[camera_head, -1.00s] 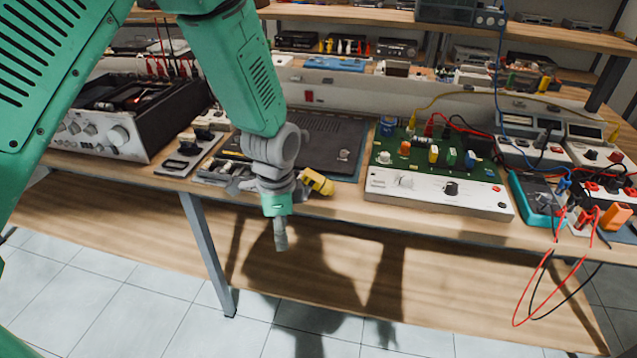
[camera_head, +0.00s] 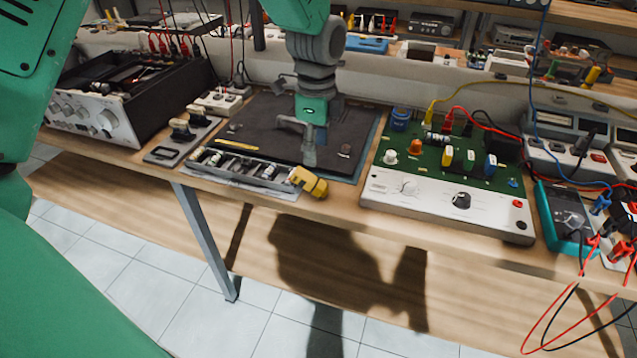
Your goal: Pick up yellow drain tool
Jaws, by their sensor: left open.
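A chunky yellow tool (camera_head: 308,182), which fits the yellow drain tool, lies at the front edge of the workbench, at the right end of a grey parts tray (camera_head: 240,171). My left gripper (camera_head: 298,140) points down over the dark mat (camera_head: 262,118), behind and above the yellow tool. Its fingers are apart with nothing between them, and it does not appear to touch the tool. A thin yellow stick (camera_head: 237,145) also lies on the mat behind the tray. My right gripper is not in view.
A black and silver amplifier (camera_head: 110,110) stands at the left. A green circuit board unit (camera_head: 440,160) is close to the right of the mat. A teal multimeter (camera_head: 565,218) with loose red and black leads is further right. A shelf runs along the back.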

